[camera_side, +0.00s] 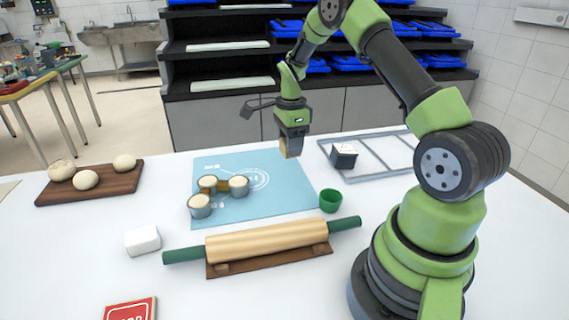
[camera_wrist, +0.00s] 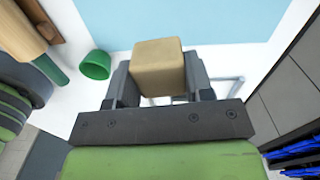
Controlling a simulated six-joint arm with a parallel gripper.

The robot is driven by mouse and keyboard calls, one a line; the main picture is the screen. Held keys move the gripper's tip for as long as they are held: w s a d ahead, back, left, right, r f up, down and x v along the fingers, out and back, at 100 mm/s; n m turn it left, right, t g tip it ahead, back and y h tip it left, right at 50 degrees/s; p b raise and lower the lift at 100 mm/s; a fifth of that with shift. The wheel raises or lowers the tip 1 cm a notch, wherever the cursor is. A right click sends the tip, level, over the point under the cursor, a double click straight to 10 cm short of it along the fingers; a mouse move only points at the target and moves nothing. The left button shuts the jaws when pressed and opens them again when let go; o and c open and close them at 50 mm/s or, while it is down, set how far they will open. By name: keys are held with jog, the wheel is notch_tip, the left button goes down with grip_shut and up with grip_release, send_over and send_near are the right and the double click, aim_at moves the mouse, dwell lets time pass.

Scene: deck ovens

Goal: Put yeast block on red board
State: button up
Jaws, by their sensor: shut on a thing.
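The yeast block (camera_wrist: 158,66) is a tan cube held between the two fingers of my gripper (camera_wrist: 160,80) in the wrist view. In the side view my gripper (camera_side: 291,146) points down, shut on the yeast block (camera_side: 293,147), above the right back part of the blue mat. The block looks raised clear of the mat. The red board (camera_side: 130,309) with white lettering lies at the front left, cut off by the bottom edge of the side view. It is far from my gripper and does not show in the wrist view.
The blue mat (camera_side: 226,214) bears several filled metal cups. A rolling pin (camera_side: 265,241) on a wooden stand and a white block (camera_side: 142,240) lie in front. A green cup (camera_side: 330,200), a dark box (camera_side: 344,156) and a metal rack (camera_side: 385,168) stand right. Dough balls lie on a wooden board (camera_side: 105,188).

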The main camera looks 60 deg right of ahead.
jog(key=shift+r, duration=0.9)
jog(key=w+a+n, duration=0.4)
jog(key=a, duration=1)
jog(key=w+a+n, duration=0.4)
jog(key=a+n, duration=0.1)
jog(key=a, duration=0.9)
jog(key=s+a+n, duration=0.4)
jog(key=s+a, duration=0.2)
jog(key=a, duration=0.6)
jog(key=s+a+n, duration=0.4)
jog(key=s+a, duration=0.2)
jog(key=a, duration=0.6)
notch_tip(320, 180, down, 4)
jog(key=shift+s+a+f, duration=0.15)
jog(key=shift+f, duration=2.25)
